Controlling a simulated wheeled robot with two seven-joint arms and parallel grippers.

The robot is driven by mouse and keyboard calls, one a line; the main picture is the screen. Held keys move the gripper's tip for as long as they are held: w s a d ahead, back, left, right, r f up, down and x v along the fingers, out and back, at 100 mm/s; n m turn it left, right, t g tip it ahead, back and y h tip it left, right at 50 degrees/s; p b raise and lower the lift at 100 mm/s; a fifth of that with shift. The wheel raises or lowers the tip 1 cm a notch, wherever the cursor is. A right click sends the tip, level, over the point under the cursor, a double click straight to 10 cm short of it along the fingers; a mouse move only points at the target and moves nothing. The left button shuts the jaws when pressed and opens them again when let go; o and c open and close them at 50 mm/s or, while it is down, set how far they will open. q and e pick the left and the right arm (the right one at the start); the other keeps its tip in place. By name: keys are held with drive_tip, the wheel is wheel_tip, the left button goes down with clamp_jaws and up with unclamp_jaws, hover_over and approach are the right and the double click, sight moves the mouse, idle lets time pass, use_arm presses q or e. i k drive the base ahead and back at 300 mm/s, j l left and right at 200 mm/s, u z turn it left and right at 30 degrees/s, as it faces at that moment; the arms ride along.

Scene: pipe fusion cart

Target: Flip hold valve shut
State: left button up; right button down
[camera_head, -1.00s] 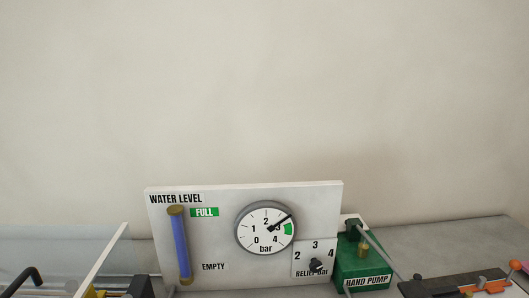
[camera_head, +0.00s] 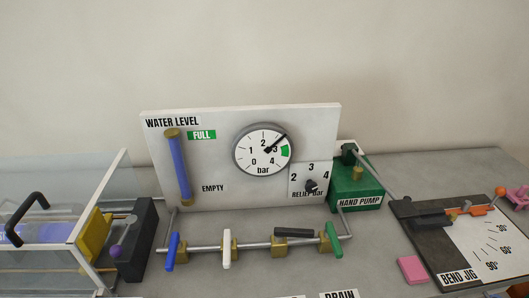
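A pipe (camera_head: 205,248) with several brass valves runs along the front of the gauge panel. Its lever handles are a blue one (camera_head: 173,252), a white one (camera_head: 227,249), a black one (camera_head: 294,232) and a green one (camera_head: 333,239). The black lever lies along the pipe; the other three stand across it. No label in view names the hold valve, so I cannot tell which lever it is. The pressure gauge (camera_head: 263,151) has its needle near 3 bar, close to the green band. Neither of my grippers is in view.
The white panel (camera_head: 240,187) carries a blue water level tube (camera_head: 181,167) and a relief knob (camera_head: 311,186). A green hand pump (camera_head: 355,190) stands right, then a bend jig (camera_head: 470,240) and pink block (camera_head: 412,269). A clear case (camera_head: 60,210) with a black handle stands left.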

sight(279, 233)
drive_tip(key=k+l+u, duration=0.1)
drive_tip(key=l+u, duration=0.25)
drive_tip(key=k+l+u, duration=0.15)
drive_tip(key=l+u, duration=0.2)
drive_tip(key=l, duration=0.25)
